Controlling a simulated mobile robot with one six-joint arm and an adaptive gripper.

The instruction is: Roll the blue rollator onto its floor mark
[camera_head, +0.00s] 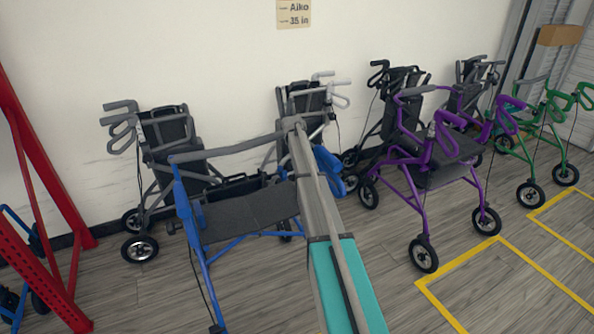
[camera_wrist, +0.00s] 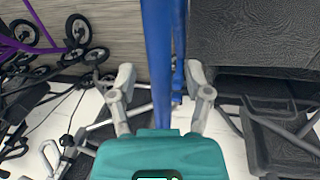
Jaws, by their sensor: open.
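The blue rollator (camera_head: 190,215) stands at centre left in the head view, with a dark seat (camera_head: 245,213) and a grey bar across its top. My arm crosses in front of its right side and hides part of it. In the wrist view, my gripper (camera_wrist: 160,76) is open, with one grey finger on each side of a blue tube (camera_wrist: 158,45). I cannot tell whether either finger touches the tube. Yellow outlines mark the floor (camera_head: 462,262) at the lower right; which one belongs to the blue rollator is not shown.
A purple rollator (camera_head: 422,190) stands close to the right, with a green one (camera_head: 530,150) beyond. Several dark and grey rollators (camera_head: 160,150) line the wall behind. A red rack post (camera_head: 35,190) stands at left, with blue parts behind it. The nearer yellow outline looks empty.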

